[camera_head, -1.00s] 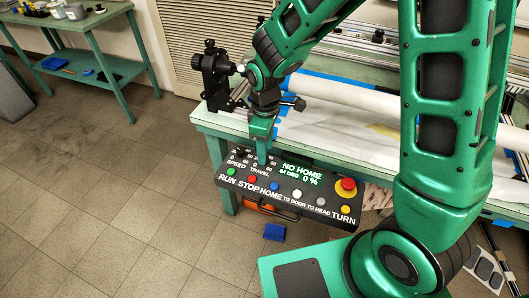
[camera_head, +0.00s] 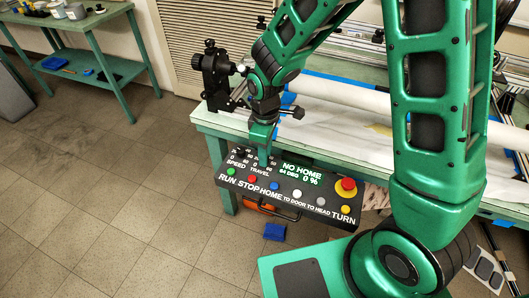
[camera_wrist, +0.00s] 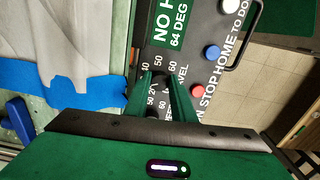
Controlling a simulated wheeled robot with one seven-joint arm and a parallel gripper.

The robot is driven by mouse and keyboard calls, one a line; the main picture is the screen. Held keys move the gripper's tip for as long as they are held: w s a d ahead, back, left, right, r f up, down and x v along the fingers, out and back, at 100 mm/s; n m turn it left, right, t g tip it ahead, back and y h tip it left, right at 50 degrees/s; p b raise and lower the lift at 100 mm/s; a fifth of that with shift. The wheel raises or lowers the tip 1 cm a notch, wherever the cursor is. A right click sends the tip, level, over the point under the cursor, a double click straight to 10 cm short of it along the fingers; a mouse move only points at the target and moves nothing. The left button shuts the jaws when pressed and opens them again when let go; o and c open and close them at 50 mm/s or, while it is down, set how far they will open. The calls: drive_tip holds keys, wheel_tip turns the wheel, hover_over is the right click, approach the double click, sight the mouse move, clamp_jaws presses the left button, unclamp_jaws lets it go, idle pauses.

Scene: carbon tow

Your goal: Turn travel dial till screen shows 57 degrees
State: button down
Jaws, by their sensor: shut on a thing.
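The black control panel (camera_head: 322,187) hangs at the table's front edge. Its screen (camera_head: 301,172) shows "NO HOME" and "0 %". In the wrist view the screen (camera_wrist: 172,25) reads "64 DEG". My gripper (camera_head: 264,161) reaches down to the TRAVEL dial, above that label. In the wrist view my gripper (camera_wrist: 163,78) is shut on the travel dial (camera_wrist: 160,84), with a finger on either side. The fingers hide most of the dial, and its pointer cannot be made out. Scale numbers, 50 and 60 among them, show around it.
The SPEED dial (camera_head: 238,154) sits left of my gripper. Below are several coloured buttons and a red emergency knob (camera_head: 346,186) on yellow. A handle (camera_head: 280,213) sticks out at the panel's front. A blue block (camera_head: 275,232) lies on the open floor.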

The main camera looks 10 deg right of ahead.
drive_tip(key=shift+w+m, duration=0.1)
drive_tip(key=shift+m, duration=0.2)
drive_tip(key=m, duration=0.4)
drive_tip(key=shift+m, duration=0.3)
drive_tip(key=m, duration=0.4)
drive_tip(key=shift+m, duration=0.3)
drive_tip(key=c, duration=1.5)
unclamp_jaws()
wheel_tip(320, 180, up, 11)
drive_tip(key=shift+f, duration=0.1)
